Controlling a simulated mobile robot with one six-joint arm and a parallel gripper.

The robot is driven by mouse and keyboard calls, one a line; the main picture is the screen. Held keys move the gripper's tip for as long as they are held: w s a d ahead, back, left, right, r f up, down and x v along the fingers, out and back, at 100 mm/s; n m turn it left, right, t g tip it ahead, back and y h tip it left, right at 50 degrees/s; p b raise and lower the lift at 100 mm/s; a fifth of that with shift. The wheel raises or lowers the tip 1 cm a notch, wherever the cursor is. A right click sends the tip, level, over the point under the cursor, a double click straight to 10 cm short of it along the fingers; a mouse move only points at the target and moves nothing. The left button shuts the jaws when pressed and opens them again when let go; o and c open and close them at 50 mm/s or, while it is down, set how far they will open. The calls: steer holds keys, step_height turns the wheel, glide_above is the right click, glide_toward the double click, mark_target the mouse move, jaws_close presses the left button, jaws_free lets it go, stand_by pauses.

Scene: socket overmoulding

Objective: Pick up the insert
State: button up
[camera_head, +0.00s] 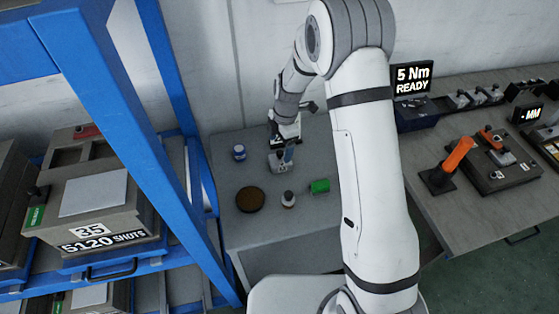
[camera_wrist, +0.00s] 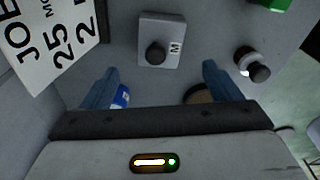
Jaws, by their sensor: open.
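No part is marked as the insert. A small grey block (camera_wrist: 163,27) with a black round knob (camera_wrist: 156,53) and a letter M on its face is the likeliest candidate. In the wrist view it lies ahead of my gripper (camera_wrist: 160,72), roughly centred between the blue fingers. The fingers are spread apart, with nothing held between them. In the head view my gripper (camera_head: 287,151) is low over the grey bench, at a grey block (camera_head: 279,164). The gripper partly covers that block, and I cannot tell whether they touch.
A blue-and-white can (camera_head: 239,153), a brown disc (camera_head: 250,199), a dark-capped bottle (camera_head: 288,199) and a green box (camera_head: 319,186) stand around the gripper. A white job sign (camera_wrist: 47,38) is at upper left in the wrist view. A blue rack (camera_head: 125,110) stands left.

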mark_target(280, 153)
steer(key=shift+f+p, duration=0.85)
steer(key=shift+f, duration=1.95)
steer(key=shift+c, duration=0.2)
steer(key=c, duration=1.5)
steer(key=shift+r, duration=0.15)
steer(key=shift+c, duration=0.7)
